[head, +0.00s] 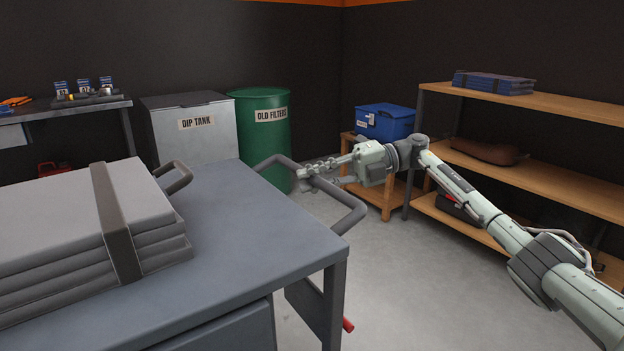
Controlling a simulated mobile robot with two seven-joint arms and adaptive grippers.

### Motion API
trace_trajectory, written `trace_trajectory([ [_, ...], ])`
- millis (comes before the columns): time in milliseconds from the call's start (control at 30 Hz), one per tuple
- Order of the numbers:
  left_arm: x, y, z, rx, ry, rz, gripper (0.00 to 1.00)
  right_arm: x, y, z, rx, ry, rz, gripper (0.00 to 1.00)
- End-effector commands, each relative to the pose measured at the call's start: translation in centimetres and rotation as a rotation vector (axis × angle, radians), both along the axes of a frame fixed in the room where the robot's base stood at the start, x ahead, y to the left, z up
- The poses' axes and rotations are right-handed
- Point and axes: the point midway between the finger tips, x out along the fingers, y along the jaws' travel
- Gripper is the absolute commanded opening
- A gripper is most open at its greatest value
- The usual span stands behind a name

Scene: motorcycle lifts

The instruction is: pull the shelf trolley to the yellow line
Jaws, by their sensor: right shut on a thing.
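The shelf trolley, as far as I can tell, is the grey-blue steel cart (235,215) filling the lower left of the head view. A dark tubular push handle (350,215) sticks out from its right end. My right gripper (308,176) reaches in from the right and is shut on the far part of that handle. A stack of grey pads (60,215) bound by a dark strap lies on the cart top. The cart's wheels are hidden. No yellow line shows. My left gripper is out of view.
A dip tank (190,140) and a green drum (265,145) stand behind the cart. Wooden shelves (540,185) line the right wall, with a blue box (384,122) on a low stand beside them. A red-tipped part (347,325) pokes out low. Grey floor (420,290) is clear right of the cart.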

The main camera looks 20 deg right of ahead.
Motion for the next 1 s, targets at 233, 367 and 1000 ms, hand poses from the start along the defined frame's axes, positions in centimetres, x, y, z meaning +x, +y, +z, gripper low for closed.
trace_trajectory([
  [233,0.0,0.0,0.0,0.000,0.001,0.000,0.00,0.2,-0.6,0.2,-0.001,-0.002,-0.015,0.25],
  [367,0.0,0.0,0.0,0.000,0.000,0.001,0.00,0.1,-0.5,0.1,-0.001,-0.001,-0.011,0.39],
  [1000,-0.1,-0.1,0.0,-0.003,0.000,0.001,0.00,-1.0,-5.7,1.2,-0.001,0.000,-0.013,0.39],
])
